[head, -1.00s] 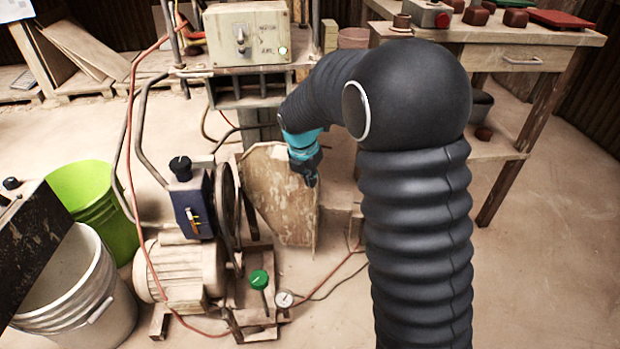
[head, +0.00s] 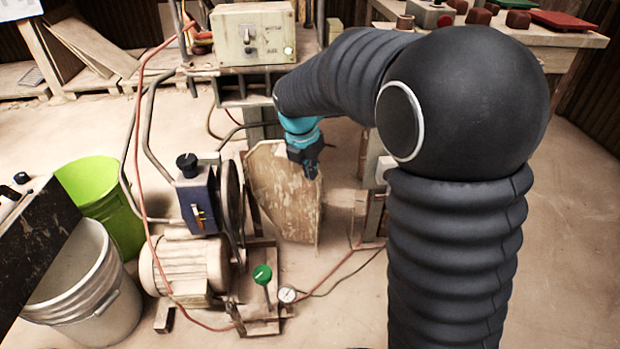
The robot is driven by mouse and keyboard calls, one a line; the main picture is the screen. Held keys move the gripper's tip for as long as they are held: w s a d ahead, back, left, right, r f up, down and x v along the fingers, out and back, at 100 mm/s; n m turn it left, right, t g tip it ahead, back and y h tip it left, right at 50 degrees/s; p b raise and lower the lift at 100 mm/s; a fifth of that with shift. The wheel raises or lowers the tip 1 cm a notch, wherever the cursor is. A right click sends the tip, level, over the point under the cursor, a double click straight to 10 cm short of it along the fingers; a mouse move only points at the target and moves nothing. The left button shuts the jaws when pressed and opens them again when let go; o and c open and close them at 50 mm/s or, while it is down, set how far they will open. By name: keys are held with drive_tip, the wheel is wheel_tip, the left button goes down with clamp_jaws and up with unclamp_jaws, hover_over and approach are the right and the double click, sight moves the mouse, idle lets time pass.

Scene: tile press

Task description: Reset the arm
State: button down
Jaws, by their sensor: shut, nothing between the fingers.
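My gripper (head: 310,170) is small and dark at the end of my black, ribbed arm, below a teal wrist section. It points downward in front of the wooden guard panel (head: 275,195) of the press. Its fingers look shut, with nothing held between them. I cannot tell whether the fingertips touch the panel. The arm is bent, with its elbow high at the right of the view, and it hides part of the workbench behind it.
The press control box (head: 252,35) stands behind the wrist. A motor (head: 185,268), a green-knobbed lever (head: 262,275) and a gauge (head: 287,294) are low at the left. A green bucket (head: 100,190) and white bucket (head: 85,290) stand farther left. A workbench (head: 565,38) is behind the arm.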

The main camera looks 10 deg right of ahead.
drive_tip(key=s+d+r+m+t, duration=0.1)
drive_tip(key=s+d+r+m, duration=0.2)
drive_tip(key=s+m, duration=0.6)
drive_tip(key=s+d+r+m+t+y, duration=0.1)
drive_tip(key=s+d+r+m, duration=0.1)
drive_tip(key=s+m, duration=0.7)
drive_tip(key=s+d+r+m+t, duration=0.1)
drive_tip(key=s+d+r+m, duration=0.2)
drive_tip(key=s+m, duration=0.6)
drive_tip(key=shift+s+d+r+m+y, duration=0.3)
drive_tip(key=shift+d+m+y, duration=0.1)
drive_tip(key=shift+d+m, duration=0.25)
